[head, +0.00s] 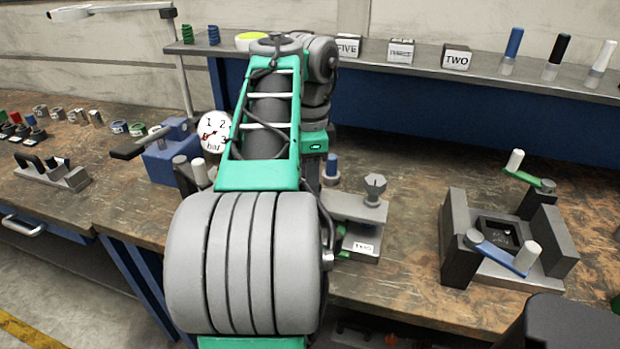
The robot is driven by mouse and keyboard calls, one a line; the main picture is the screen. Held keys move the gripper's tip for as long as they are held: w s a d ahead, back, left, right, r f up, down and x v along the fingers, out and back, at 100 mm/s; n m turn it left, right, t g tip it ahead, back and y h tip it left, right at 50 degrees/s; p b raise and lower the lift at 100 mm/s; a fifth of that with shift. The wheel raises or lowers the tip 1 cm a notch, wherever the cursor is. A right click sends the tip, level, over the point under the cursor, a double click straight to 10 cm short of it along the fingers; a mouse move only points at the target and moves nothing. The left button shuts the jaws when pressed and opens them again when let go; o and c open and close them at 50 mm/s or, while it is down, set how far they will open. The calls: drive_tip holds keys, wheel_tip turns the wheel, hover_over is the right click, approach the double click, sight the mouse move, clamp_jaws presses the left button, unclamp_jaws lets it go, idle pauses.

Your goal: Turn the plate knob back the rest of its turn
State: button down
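A grey faceted knob (375,189) stands upright on a grey metal block (358,218) on the bench, just right of my arm. I cannot tell for sure that it is the plate knob. A white label (363,247) is on the block's front, and the block's left part is hidden behind my arm. My arm rises through the middle of the head view and bends down at the far side. My gripper is hidden behind the arm, so neither its fingers nor anything in them shows.
A blue-capped piece (332,165) stands behind the block. Right is a grey fixture (500,252) with green (522,174) and blue (500,255) cranks. Left are a pressure gauge (214,130) and a blue vise-like block (172,155). A shelf (425,70) runs along the back.

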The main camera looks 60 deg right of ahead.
drive_tip(key=n, duration=0.5)
drive_tip(key=shift+a+f+n, duration=0.1)
drive_tip(key=shift+f+n, duration=0.2)
drive_tip(key=n, duration=1)
drive_tip(key=shift+n, duration=0.4)
drive_tip(key=n, duration=0.5)
drive_tip(key=shift+n, duration=0.3)
drive_tip(key=c, duration=0.8)
unclamp_jaws()
drive_tip(key=shift+r, duration=0.15)
drive_tip(key=shift+c, duration=0.2)
